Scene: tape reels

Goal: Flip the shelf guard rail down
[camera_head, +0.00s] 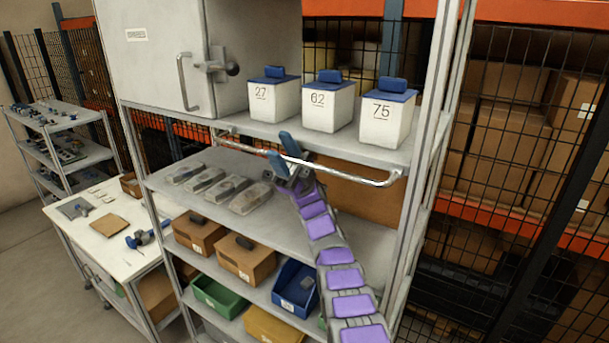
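The shelf guard rail (345,175) is a shiny metal bar with bent ends. It runs along the front of the upper shelf (345,142), and in the picture it shows just below that shelf's front edge. My gripper (284,154) is at the rail, left of its middle. Its two blue fingers are spread, one above the rail and one below it, with the rail passing between them. Whether either finger touches the rail is unclear. My arm, with purple pads, reaches up from the bottom right and hides part of the lower shelf.
Lidded white boxes 27 (273,98), 62 (328,103) and 75 (387,112) stand on the upper shelf. A grey cabinet (155,60) is at its left. Several grey pieces lie on the shelf below (270,222). Bins sit lower. A rack post (425,140) stands right of my arm.

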